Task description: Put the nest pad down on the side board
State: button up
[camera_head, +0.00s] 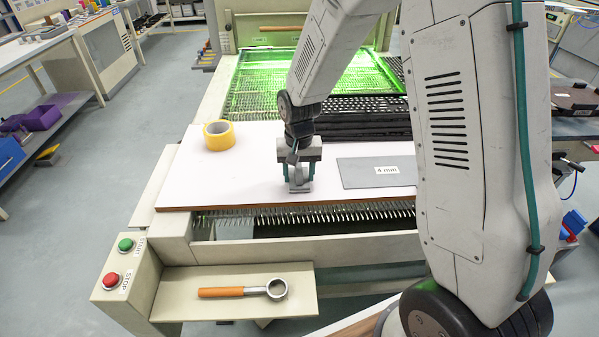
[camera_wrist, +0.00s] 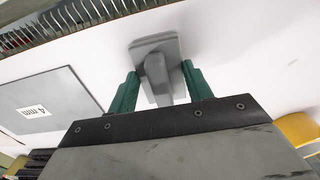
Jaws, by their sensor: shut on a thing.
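The nest pad, a small grey square block with a raised grip, is held between the green fingers of my gripper (camera_wrist: 160,86); the pad (camera_wrist: 151,46) shows in the middle of the wrist view. In the head view my gripper (camera_head: 299,172) points down over the white side board (camera_head: 232,183), near its front edge. The pad (camera_head: 300,187) is low there, mostly hidden by the gripper. I cannot tell whether its underside touches the board.
A grey plate marked 4 mm (camera_head: 362,180) lies on the board to the right of my gripper. A yellow tape roll (camera_head: 218,135) stands at the board's back left. A green-lit bed (camera_head: 262,82) lies behind. An orange-handled tool (camera_head: 241,292) rests on the lower front shelf.

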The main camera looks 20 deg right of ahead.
aim_at(299, 170)
jog(key=o, duration=1)
jog(key=shift+f, duration=0.1)
jog(key=s+d+r, duration=0.1)
jog(key=s+r, duration=0.2)
jog(key=r, duration=0.6)
jog(key=s+r, duration=0.4)
jog(key=r, duration=0.6)
jog(key=s+d+r+n, duration=0.1)
jog(key=s, duration=0.6)
jog(key=s+r+n, duration=0.1)
jog(key=s+r, duration=0.1)
jog(key=s, duration=0.6)
jog(key=s+d+r+n+t, duration=0.1)
jog(key=s+r, duration=0.1)
jog(key=s, duration=0.5)
jog(key=shift+s+d+n, duration=0.2)
jog(key=shift+d+n, duration=0.1)
jog(key=shift+d, duration=0.05)
